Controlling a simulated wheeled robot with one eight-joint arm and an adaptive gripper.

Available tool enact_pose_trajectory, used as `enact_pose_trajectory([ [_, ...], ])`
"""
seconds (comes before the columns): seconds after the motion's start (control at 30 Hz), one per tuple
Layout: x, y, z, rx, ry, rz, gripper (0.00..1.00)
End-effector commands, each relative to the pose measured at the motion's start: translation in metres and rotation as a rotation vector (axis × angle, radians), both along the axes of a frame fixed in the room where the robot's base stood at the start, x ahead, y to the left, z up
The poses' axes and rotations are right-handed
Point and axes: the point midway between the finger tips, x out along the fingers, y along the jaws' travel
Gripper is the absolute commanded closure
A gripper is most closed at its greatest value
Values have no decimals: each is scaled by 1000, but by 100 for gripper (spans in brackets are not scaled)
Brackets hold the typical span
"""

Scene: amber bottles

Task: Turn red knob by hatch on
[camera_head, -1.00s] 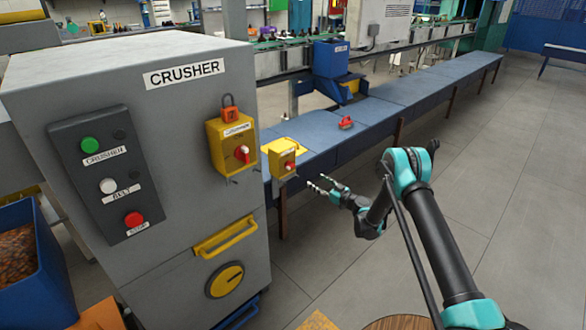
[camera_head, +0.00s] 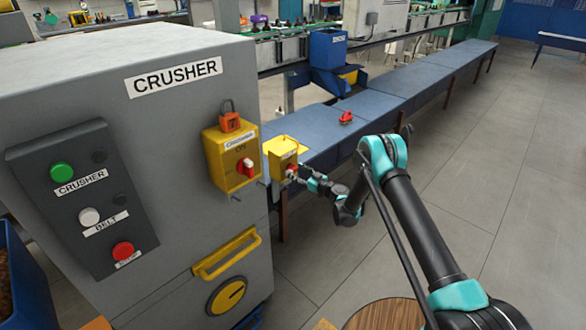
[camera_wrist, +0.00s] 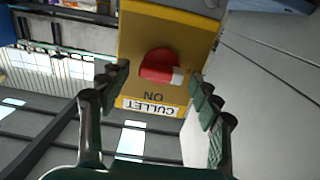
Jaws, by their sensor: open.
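My gripper (camera_head: 299,175) is at the small yellow switch box (camera_head: 277,152) right of the crusher cabinet. In the wrist view this box (camera_wrist: 185,35) bears a red knob (camera_wrist: 157,66) with a white mark, and a label reading CULLET, upside down, beside the word ON. My open gripper (camera_wrist: 160,78) has its fingers on either side of the knob, with visible gaps; contact is not seen. In the head view the tips partly cover this knob. A second yellow box (camera_head: 219,180) with a red knob (camera_head: 244,167) and an orange padlock (camera_head: 229,122) is on the cabinet.
The grey crusher cabinet (camera_head: 180,250) carries a panel (camera_head: 60,215) with green, white and red buttons. Below are a yellow handle (camera_head: 226,253) and a round yellow latch (camera_head: 227,297). A blue bench (camera_head: 400,95) with a small red object (camera_head: 346,117) runs behind; floor at right is clear.

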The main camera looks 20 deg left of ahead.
Motion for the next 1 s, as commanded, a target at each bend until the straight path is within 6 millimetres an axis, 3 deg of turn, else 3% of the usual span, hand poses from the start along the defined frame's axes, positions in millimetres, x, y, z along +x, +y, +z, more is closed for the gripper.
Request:
enact_pose_trajectory([
  [0.27,0,1,0,0,0,-1,36],
  [0.67,0,1,0,0,0,0,85],
  [1.0,0,0,0,18,43,0,86],
])
